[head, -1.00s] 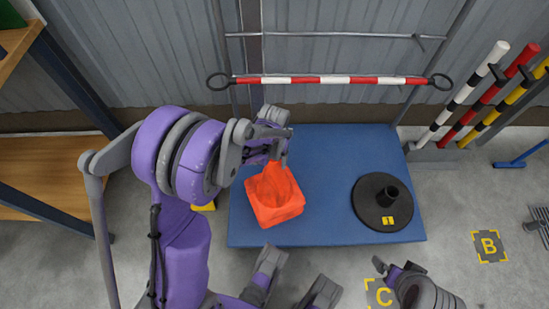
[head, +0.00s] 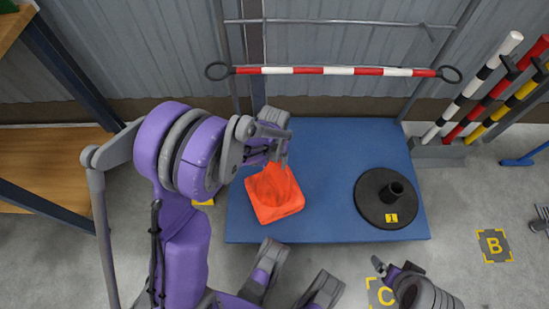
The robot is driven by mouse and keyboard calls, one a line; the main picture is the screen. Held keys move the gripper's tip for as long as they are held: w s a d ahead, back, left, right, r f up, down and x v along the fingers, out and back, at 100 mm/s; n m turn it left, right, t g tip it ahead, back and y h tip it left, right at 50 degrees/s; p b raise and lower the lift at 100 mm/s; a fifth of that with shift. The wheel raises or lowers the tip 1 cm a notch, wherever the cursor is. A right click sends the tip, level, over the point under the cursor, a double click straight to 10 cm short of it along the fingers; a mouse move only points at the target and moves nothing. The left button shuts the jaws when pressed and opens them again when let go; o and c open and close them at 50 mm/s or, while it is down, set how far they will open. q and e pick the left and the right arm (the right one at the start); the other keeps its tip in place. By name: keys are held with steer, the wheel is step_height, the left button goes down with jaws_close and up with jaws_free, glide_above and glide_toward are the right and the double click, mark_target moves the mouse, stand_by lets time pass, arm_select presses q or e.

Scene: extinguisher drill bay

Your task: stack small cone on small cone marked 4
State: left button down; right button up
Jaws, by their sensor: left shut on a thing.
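An orange small cone (head: 275,198) with a square base is over the left part of the blue platform (head: 330,150). My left gripper (head: 277,160) is shut on the cone's upper end, and its fingers hide the tip. I cannot tell whether the base touches the platform or whether another cone is under it. No number 4 shows on any cone. Part of my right gripper (head: 385,268) shows at the bottom right; its jaw state is unclear.
A black round base marked 1 (head: 370,205) with a short tube stands on the platform's right. A red-and-white bar (head: 335,71) spans the back. Striped poles (head: 475,95) stand at the right. Floor marks B (head: 494,245) and C (head: 383,293) lie in front. A wooden shelf (head: 60,160) is at the left.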

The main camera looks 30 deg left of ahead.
arm_select(q)
steer(key=shift+f, duration=0.35)
jaws_free()
step_height(320, 180, up, 11)
steer(key=p, duration=0.3)
arm_select(e)
steer(key=r, duration=0.3)
steer(key=shift+s+r, duration=0.2)
arm_select(q)
steer(key=s+d+r+m+t, duration=0.1)
steer(key=s+d+r+t, duration=0.2)
steer(key=s, duration=0.5)
steer(key=s+d+r+m+t, duration=0.1)
steer(key=s+d+r, duration=0.35)
steer(key=s, duration=0.45)
step_height(320, 180, up, 22)
steer(key=w+t+p, duration=0.1)
steer(key=p, duration=1.8)
steer(key=shift+w+a+f, duration=0.15)
steer(key=shift+w+a, duration=0.2)
arm_select(e)
step_height(320, 180, up, 22)
steer(key=w+t, duration=0.1)
steer(key=shift+w+f, duration=0.2)
steer(key=shift+w, duration=0.1)
